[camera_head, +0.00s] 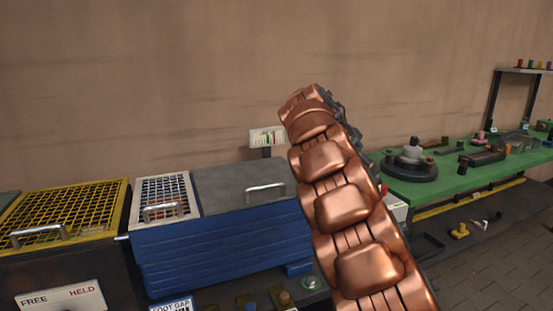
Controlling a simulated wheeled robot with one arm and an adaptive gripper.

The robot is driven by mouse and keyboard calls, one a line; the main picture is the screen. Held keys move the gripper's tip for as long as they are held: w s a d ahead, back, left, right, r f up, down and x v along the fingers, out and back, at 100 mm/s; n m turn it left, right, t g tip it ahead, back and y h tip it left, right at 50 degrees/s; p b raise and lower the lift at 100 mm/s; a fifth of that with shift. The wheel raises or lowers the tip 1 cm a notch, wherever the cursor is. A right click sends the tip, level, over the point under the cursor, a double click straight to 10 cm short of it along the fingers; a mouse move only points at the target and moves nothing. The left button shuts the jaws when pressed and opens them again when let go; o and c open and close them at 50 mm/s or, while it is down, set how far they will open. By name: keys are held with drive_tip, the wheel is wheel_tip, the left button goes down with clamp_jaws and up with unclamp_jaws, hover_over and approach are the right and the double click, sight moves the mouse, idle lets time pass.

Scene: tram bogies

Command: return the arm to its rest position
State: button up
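My arm (343,206), with copper-coloured rounded segments, rises from the bottom edge right of centre and leans up to the left. Its upper end (307,112) stands in front of the brown wall. Dark linked parts run along its right side. I cannot make out any gripper fingers, and nothing held shows.
A blue chest (215,245) with a grey lid and handles stands left of the arm. A yellow mesh cover (70,213) lies further left. A green bench (440,178) with a dark round fixture (409,165) and several small parts stands right. Paved floor (500,255) shows lower right.

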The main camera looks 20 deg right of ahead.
drive_tip(key=s+a+f+n+g+y, duration=0.1)
drive_tip(key=s+a+f+n+y, duration=0.2)
drive_tip(key=s+a+f+n, duration=0.65)
drive_tip(key=s+a+f+n+g+y, duration=0.1)
drive_tip(key=s+a+f+n+y, duration=0.3)
drive_tip(key=s+a, duration=1.1)
drive_tip(key=s+a+f+n+g+y, duration=0.15)
drive_tip(key=s+a+f+n, duration=0.25)
drive_tip(key=s+a+f, duration=0.6)
drive_tip(key=s+r+p, duration=0.2)
drive_tip(key=r+p, duration=0.8)
drive_tip(key=r, duration=0.1)
drive_tip(key=s+r+t+p, duration=0.1)
drive_tip(key=s+r+p, duration=0.1)
drive_tip(key=r+p, duration=0.8)
wheel_tip(320, 180, up, 2)
drive_tip(key=shift+a+r+p, duration=0.25)
drive_tip(key=shift+a+p, duration=0.1)
drive_tip(key=shift+a, duration=0.05)
drive_tip(key=shift+y, duration=0.25)
drive_tip(key=shift+c, duration=0.2)
